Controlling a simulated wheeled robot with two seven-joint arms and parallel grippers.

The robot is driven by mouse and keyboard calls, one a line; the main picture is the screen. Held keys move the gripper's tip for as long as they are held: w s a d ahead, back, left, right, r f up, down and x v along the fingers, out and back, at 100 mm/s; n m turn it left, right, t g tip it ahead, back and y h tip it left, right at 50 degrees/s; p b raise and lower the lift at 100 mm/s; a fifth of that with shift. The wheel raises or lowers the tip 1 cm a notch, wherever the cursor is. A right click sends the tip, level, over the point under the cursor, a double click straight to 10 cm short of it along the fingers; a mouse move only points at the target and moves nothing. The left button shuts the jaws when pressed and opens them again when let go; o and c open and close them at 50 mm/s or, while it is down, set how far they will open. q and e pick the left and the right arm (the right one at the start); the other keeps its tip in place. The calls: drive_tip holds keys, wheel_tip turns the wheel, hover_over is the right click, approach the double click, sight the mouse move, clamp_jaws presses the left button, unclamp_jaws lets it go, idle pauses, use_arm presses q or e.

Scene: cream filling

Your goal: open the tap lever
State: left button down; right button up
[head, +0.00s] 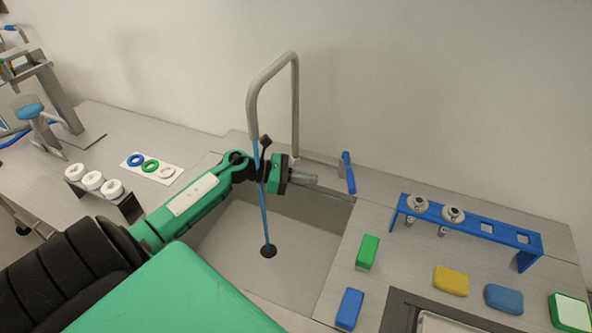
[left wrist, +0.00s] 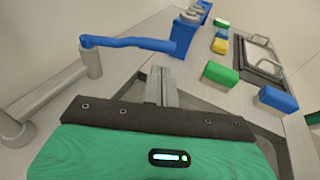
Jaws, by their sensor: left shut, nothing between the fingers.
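The tap lever is a blue bar (head: 348,172) at the right of the sink's back edge, standing up steeply in the head view. In the left wrist view the lever (left wrist: 128,43) runs sideways from a grey post. The grey tap spout (head: 270,70) arches over the sink, and a thin blue stream (head: 265,215) runs from its mouth to the drain. My left gripper (head: 314,180) is shut and empty, its fingers pointing at the lever with a small gap in the head view. Its fingers (left wrist: 160,78) also show in the left wrist view. My right gripper is out of view.
The sink basin (head: 222,245) lies below my left arm. To the right are a blue rack (head: 470,228) with metal nozzles, and green (head: 367,252), yellow (head: 451,281) and blue (head: 349,308) blocks. White rings (head: 93,181) sit on a stand at left.

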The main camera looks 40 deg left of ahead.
sight(348, 184)
use_arm(q)
drive_tip(key=p+x, duration=0.2)
drive_tip(key=x, duration=0.4)
drive_tip(key=shift+w+d+r+p, duration=0.15)
drive_tip(key=shift+d+p, duration=0.05)
drive_tip(key=shift+p, duration=0.2)
drive_tip(key=shift+w+d+f+p, duration=0.3)
drive_tip(key=shift+w+d+f, duration=0.1)
drive_tip(key=shift+d, duration=0.2)
drive_tip(key=shift+w+d+b, duration=0.45)
drive_tip(key=shift+d+b, duration=0.45)
drive_tip(key=shift+b, duration=0.05)
